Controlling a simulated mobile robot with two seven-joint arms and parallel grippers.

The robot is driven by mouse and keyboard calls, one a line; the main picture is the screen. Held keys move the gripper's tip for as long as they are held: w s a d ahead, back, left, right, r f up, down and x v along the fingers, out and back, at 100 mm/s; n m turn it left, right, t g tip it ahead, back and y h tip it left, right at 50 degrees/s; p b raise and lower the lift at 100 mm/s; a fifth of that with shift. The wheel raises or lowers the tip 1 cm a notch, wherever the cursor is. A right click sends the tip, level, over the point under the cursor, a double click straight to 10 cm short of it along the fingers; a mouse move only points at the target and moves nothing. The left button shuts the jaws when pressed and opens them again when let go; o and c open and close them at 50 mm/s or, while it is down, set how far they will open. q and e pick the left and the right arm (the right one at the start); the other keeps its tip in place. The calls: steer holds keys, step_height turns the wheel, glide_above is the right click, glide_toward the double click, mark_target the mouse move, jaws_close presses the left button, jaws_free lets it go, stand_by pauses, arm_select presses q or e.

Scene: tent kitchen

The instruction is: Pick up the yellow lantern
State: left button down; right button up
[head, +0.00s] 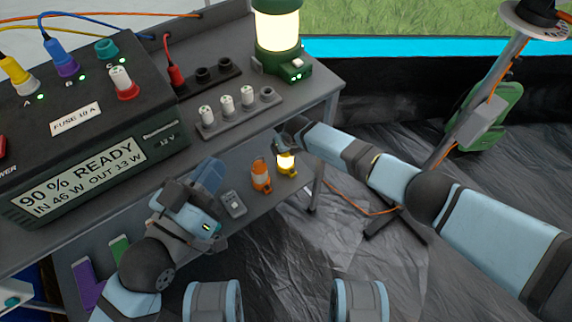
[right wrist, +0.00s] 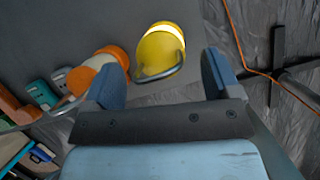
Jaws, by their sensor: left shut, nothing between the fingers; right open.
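The yellow lantern (head: 286,168) stands lit on the lower shelf, near its right end. In the right wrist view the yellow lantern (right wrist: 162,50) has a wire handle and lies ahead of the gap between my fingers. My right gripper (right wrist: 163,72) is open, with one blue finger on each side and nothing gripped. In the head view it reaches in from the right just above the lantern, its fingers mostly hidden. My left gripper (head: 209,175) is shut and empty, left of the lanterns and in front of the power unit.
An orange lantern (head: 261,175) stands just left of the yellow one, close to my right gripper's left finger. A grey handheld device (head: 233,204) lies farther left. The upper shelf (head: 318,92) overhangs, carrying a large green lantern (head: 277,35) and the power unit (head: 75,130).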

steer(key=shift+b+x, duration=0.3)
steer(key=shift+x, duration=0.6)
steer(key=shift+r, duration=0.1)
steer(key=shift+c, duration=0.5)
jaws_close()
steer(key=shift+r, duration=0.1)
